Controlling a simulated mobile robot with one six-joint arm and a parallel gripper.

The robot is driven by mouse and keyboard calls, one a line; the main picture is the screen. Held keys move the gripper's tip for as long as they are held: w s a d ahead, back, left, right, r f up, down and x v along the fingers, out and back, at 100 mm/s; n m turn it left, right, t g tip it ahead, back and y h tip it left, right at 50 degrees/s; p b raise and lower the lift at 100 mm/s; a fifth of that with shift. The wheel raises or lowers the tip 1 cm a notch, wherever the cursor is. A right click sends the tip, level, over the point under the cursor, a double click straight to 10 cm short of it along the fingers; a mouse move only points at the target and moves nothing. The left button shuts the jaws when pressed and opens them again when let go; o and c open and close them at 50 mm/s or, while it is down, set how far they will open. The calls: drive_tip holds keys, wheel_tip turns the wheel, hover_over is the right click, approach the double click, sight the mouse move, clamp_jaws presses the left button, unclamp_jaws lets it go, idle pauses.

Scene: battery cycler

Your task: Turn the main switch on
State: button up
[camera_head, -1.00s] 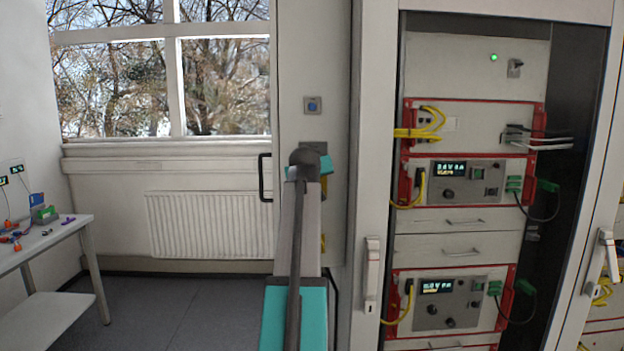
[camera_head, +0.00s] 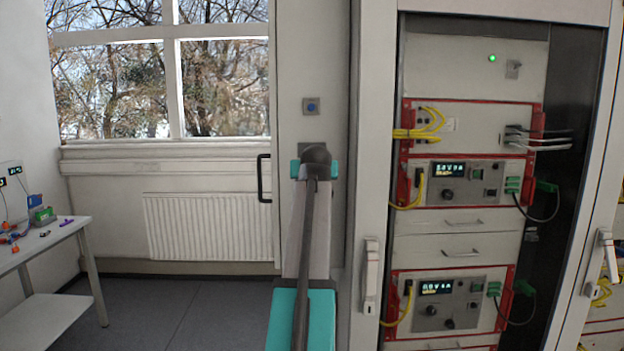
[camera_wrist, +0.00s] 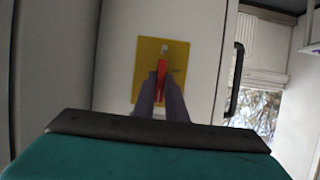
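The main switch shows in the wrist view as a red handle (camera_wrist: 161,72) on a yellow plate (camera_wrist: 177,52) fixed to a pale panel. The handle looks about upright in that view. My gripper (camera_wrist: 161,82) has its two dark fingers on either side of the red handle, close against it with no clear gap. In the head view my arm covers the switch and my gripper.
A rack cabinet (camera_head: 372,150) with instruments and yellow cables stands at the right, with a green light (camera_head: 492,58) lit. A blue button (camera_head: 312,106) is on the wall panel above my arm. A white table (camera_head: 40,244) stands at the left. The floor between is clear.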

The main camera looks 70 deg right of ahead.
drive_tip(key=o, duration=0.4)
drive_tip(key=shift+c, duration=0.2)
drive_tip(key=shift+a, duration=0.1)
drive_tip(key=b+v, duration=0.3)
drive_tip(key=v, duration=1)
drive_tip(key=shift+s+a+r, duration=0.2)
drive_tip(key=shift+a, duration=0.05)
